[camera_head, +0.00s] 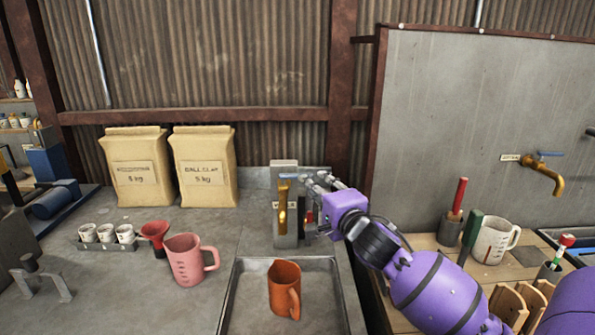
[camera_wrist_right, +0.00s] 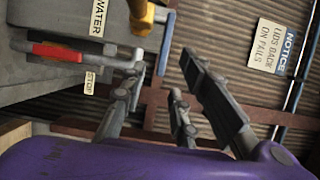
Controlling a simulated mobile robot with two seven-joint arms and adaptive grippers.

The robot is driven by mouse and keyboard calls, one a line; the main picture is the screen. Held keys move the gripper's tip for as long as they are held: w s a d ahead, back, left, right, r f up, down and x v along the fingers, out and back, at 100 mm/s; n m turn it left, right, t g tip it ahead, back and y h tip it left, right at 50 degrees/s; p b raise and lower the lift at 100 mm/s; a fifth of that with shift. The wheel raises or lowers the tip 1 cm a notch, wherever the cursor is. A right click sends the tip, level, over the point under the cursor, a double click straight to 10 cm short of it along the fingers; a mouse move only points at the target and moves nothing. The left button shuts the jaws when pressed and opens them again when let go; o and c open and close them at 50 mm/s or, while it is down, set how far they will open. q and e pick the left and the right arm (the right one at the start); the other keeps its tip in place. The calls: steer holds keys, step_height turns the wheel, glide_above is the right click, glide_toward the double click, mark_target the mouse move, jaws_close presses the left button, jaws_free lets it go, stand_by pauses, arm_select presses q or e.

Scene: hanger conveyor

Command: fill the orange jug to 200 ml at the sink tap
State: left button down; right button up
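The orange jug (camera_head: 283,290) stands upright in the sink (camera_head: 232,300), its handle toward the right front. The brass sink tap (camera_head: 283,212) hangs above and behind it on a grey post, with a blue lever (camera_head: 288,177) on top. No water stream shows. My right gripper (camera_head: 313,182) is just right of the lever, fingers apart and apparently empty. Contact with the lever cannot be told. In the right wrist view the gripper (camera_wrist_right: 178,55) has a gap between its fingers, and part of the tap (camera_wrist_right: 142,15) shows above. My left gripper is out of view.
A pink measuring jug (camera_head: 187,262), red funnel (camera_head: 154,233) and small cups (camera_head: 106,233) stand left of the sink. Two paper bags (camera_head: 205,165) are behind. A red part (camera_wrist_right: 55,52) on the post is near a STOP label. A second tap (camera_head: 545,175) is far right.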

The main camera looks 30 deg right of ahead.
steer(key=w, duration=0.4)
steer(key=w+d, duration=0.1)
steer(key=w, duration=0.1)
steer(key=shift+w+r, duration=0.15)
steer(key=shift+w, duration=0.15)
jaws_close()
